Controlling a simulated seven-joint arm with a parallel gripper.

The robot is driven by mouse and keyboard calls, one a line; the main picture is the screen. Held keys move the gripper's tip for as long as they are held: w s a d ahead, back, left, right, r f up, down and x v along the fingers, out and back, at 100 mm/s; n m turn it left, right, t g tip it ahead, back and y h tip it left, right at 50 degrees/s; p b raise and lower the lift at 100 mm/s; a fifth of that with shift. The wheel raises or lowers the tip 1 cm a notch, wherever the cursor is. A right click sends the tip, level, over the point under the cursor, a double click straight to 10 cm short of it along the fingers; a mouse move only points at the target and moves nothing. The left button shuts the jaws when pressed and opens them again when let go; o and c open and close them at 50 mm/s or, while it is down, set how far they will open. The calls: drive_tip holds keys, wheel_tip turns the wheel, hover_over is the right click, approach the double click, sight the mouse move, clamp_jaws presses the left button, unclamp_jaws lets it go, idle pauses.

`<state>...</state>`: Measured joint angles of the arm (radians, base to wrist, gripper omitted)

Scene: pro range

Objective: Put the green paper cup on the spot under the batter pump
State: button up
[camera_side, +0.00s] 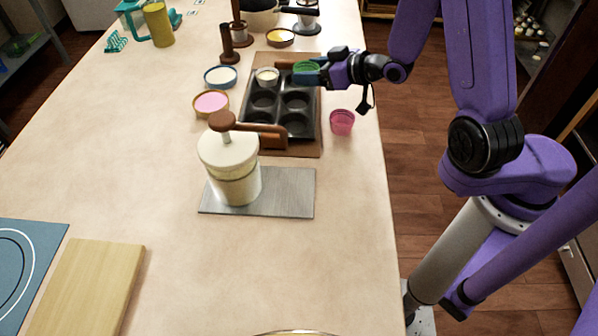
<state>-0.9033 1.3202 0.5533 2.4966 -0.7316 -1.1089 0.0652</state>
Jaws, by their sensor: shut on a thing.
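The green paper cup (305,66) is at the far right part of the counter, over the upper right of the dark muffin tin. My gripper (314,74) is shut on it; the fingers hide part of the cup. I cannot tell whether the cup touches the tin. The batter pump (231,170) is a cream container with a brown knob and a brown arm reaching right. It stands upright on the left part of a grey metal plate (290,192). The right part of the plate, below the arm, is bare.
The muffin tin (278,102) lies on a brown board behind the pump, with a pale cup (267,76) in one well. A pink cup (342,121) stands right of it. Bowls of pink (211,104) and white (221,77) stand left.

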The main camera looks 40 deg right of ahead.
drive_tip(key=s+a+r+n+g+y, duration=0.1)
drive_tip(key=s+a+n+g+y, duration=0.1)
drive_tip(key=a+n+y, duration=0.3)
drive_tip(key=s+a+r+n+g+y, duration=0.1)
drive_tip(key=s+a+n+g+y, duration=0.15)
drive_tip(key=a, duration=0.45)
drive_tip(key=n+g+y, duration=0.2)
drive_tip(key=n+g, duration=0.5)
drive_tip(key=g, duration=0.2)
hover_over(293, 186)
drive_tip(key=shift+t, duration=0.25)
drive_tip(key=shift+f, duration=3.6)
drive_tip(key=shift+f, duration=0.65)
drive_tip(key=o, duration=1)
drive_tip(key=shift+r, duration=0.45)
drive_tip(key=v, duration=1.2)
drive_tip(key=shift+r, duration=0.1)
